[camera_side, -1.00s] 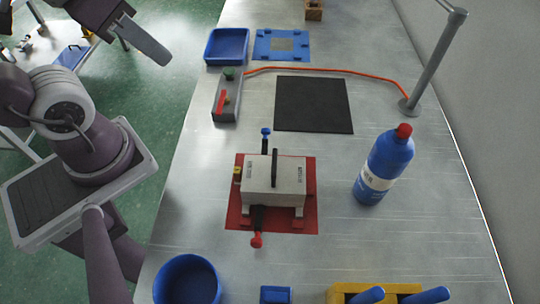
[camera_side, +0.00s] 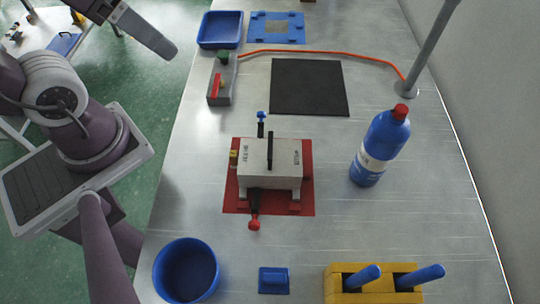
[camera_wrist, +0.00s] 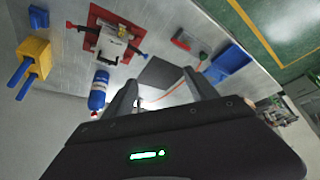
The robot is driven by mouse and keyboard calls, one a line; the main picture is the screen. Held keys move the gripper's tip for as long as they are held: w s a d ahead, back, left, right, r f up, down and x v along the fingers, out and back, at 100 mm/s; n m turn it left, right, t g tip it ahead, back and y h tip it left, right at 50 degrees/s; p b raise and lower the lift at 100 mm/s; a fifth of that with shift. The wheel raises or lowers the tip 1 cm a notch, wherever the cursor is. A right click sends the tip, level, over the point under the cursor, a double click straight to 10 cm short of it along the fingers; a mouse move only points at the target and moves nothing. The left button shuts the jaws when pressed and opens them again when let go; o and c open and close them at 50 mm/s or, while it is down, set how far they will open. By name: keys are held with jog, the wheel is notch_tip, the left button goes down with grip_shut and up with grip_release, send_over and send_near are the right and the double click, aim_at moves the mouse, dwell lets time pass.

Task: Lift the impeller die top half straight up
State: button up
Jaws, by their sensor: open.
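The impeller die is a pale grey block with dark lettering. Its top half (camera_side: 286,151) carries an upright black handle (camera_side: 270,150) and sits on a red base plate (camera_side: 302,207). A blue-tipped lever (camera_side: 261,117) sticks out behind, a red-tipped lever (camera_side: 254,223) in front, and a yellow piece (camera_side: 233,157) is on the left side. The die also shows in the wrist view (camera_wrist: 112,46). My gripper (camera_wrist: 162,92) is open and empty, with bare space between its fingers. It is well away from the die and not touching it.
A blue bottle with a red cap (camera_side: 381,146) stands right of the die. A black mat (camera_side: 309,87), a control box (camera_side: 222,80) and a blue tray (camera_side: 220,29) lie behind. A blue bowl (camera_side: 186,270) and a yellow rack (camera_side: 375,285) with blue handles are in front. A post (camera_side: 427,55) stands right.

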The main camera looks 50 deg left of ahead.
jog(key=o, duration=0.6)
jog(key=m+g, duration=0.4)
jog(key=m, duration=0.2)
send_near(271, 147)
jog(key=w+a+r, duration=0.1)
jog(key=w+a, duration=0.1)
jog(key=a, duration=0.4)
jog(key=d+f+m, duration=0.1)
jog(key=d+f, duration=0.1)
jog(key=d+f+m+g, duration=0.1)
jog(key=f, duration=0.1)
jog(key=d+f+m, duration=0.1)
jog(key=d+f, duration=0.1)
jog(key=f, duration=0.1)
jog(key=shift+d+g, duration=0.3)
notch_tip(271, 147, down, 7)
jog(key=shift+f, duration=0.2)
